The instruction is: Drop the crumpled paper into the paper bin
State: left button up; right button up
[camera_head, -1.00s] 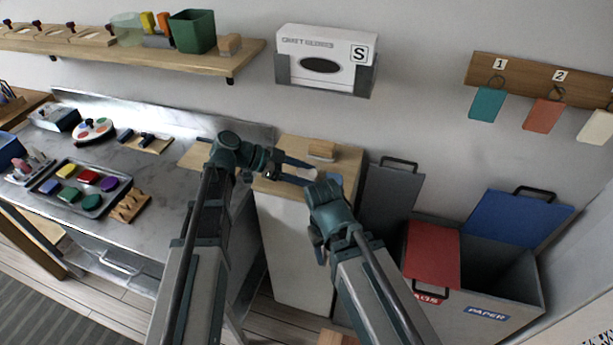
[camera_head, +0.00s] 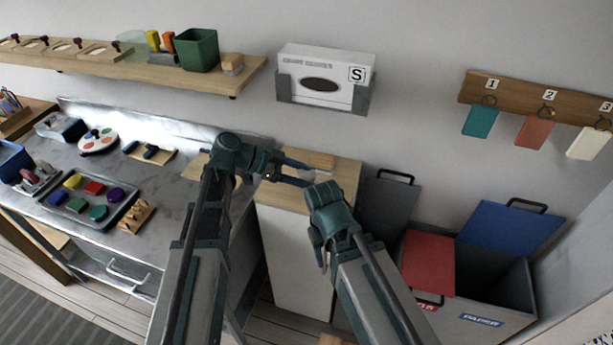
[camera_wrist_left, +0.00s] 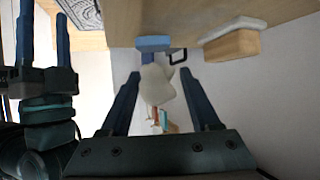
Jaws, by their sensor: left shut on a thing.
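My left gripper (camera_head: 300,175) is shut on the crumpled paper (camera_wrist_left: 157,85), a pale lump between its fingertips in the left wrist view. In the head view the paper is hard to make out. The gripper is above the wooden-topped cabinet, left of the bins. The paper bin (camera_head: 481,320) is at the lower right, with a "PAPER" label on its front. Its blue lid (camera_head: 512,236) stands open, leaning back, and its inside is dark. My right gripper's fingers show apart and empty at the left of the left wrist view (camera_wrist_left: 43,40).
A red lid (camera_head: 428,262) lies beside the paper opening, and a grey lid (camera_head: 386,207) stands upright behind. The cabinet (camera_head: 290,250) carries a wooden block (camera_head: 321,161). A counter with a tray of coloured pieces (camera_head: 130,205) is at left. Tags hang on the wall above the bins.

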aim_at(306, 171)
pick_arm(q)
notch_tip(306, 171, up, 6)
jog(key=p, duration=0.4)
jog(key=shift+f, duration=0.15)
